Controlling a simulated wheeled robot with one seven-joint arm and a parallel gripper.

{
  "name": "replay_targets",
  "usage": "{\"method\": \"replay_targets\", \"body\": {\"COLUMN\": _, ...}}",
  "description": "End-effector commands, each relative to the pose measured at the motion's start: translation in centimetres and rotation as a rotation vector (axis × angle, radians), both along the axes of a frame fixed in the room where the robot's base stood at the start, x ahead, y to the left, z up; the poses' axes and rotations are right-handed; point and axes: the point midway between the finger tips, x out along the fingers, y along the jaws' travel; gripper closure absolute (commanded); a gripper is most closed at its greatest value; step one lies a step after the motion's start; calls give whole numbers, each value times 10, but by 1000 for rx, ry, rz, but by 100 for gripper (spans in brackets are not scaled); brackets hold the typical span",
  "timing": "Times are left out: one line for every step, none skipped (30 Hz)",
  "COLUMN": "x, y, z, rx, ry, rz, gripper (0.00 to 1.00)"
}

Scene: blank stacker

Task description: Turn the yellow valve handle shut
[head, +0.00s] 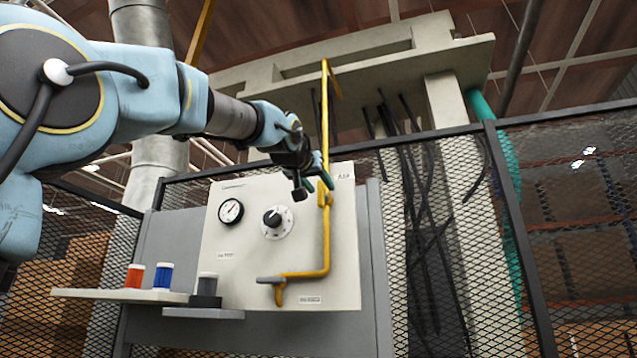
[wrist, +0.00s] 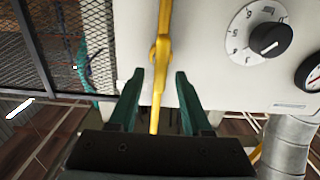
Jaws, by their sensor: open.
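A yellow pipe (head: 325,110) runs down the right side of a pale panel, bends left and ends in a downward spout. A yellow valve fitting (head: 325,196) sits partway down it; it also shows in the wrist view (wrist: 158,50). A narrow yellow length runs from it between my fingers; I cannot tell how much is handle and how much is pipe. My gripper (head: 318,180) is in front of the pipe near the fitting. In the wrist view my gripper (wrist: 155,88) is open, its green fingers on either side of the yellow length, with visible gaps.
The panel (head: 345,245) carries a round gauge (head: 231,211) and a black knob (head: 274,217). Below left, a shelf (head: 120,295) holds an orange jar (head: 134,277) and a blue jar (head: 162,276). A grey lever (head: 270,280) is by the spout. Mesh fencing (head: 575,180) stands right.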

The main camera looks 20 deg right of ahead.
Motion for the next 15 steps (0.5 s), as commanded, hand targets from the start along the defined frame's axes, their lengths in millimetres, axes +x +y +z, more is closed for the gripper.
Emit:
{"method": "replay_targets", "body": {"x": 0, "y": 0, "z": 0, "rx": 0, "ry": 0, "rz": 0, "gripper": 51}}
{"method": "replay_targets", "body": {"x": 0, "y": 0, "z": 0, "rx": 0, "ry": 0, "rz": 0, "gripper": 51}}
{"method": "replay_targets", "body": {"x": 0, "y": 0, "z": 0, "rx": 0, "ry": 0, "rz": 0, "gripper": 53}}
{"method": "replay_targets", "body": {"x": 0, "y": 0, "z": 0, "rx": 0, "ry": 0, "rz": 0, "gripper": 57}}
{"method": "replay_targets", "body": {"x": 0, "y": 0, "z": 0, "rx": 0, "ry": 0, "rz": 0, "gripper": 60}}
{"method": "replay_targets", "body": {"x": 0, "y": 0, "z": 0, "rx": 0, "ry": 0, "rz": 0, "gripper": 65}}
{"method": "replay_targets", "body": {"x": 0, "y": 0, "z": 0, "rx": 0, "ry": 0, "rz": 0, "gripper": 68}}
{"method": "replay_targets", "body": {"x": 0, "y": 0, "z": 0, "rx": 0, "ry": 0, "rz": 0, "gripper": 72}}
{"method": "replay_targets", "body": {"x": 0, "y": 0, "z": 0, "rx": 0, "ry": 0, "rz": 0, "gripper": 76}}
{"method": "replay_targets", "body": {"x": 0, "y": 0, "z": 0, "rx": 0, "ry": 0, "rz": 0, "gripper": 79}}
{"method": "replay_targets", "body": {"x": 0, "y": 0, "z": 0, "rx": 0, "ry": 0, "rz": 0, "gripper": 83}}
{"method": "replay_targets", "body": {"x": 0, "y": 0, "z": 0, "rx": 0, "ry": 0, "rz": 0, "gripper": 87}}
{"method": "replay_targets", "body": {"x": 0, "y": 0, "z": 0, "rx": 0, "ry": 0, "rz": 0, "gripper": 91}}
{"method": "replay_targets", "body": {"x": 0, "y": 0, "z": 0, "rx": 0, "ry": 0, "rz": 0, "gripper": 94}}
{"method": "replay_targets", "body": {"x": 0, "y": 0, "z": 0, "rx": 0, "ry": 0, "rz": 0, "gripper": 98}}
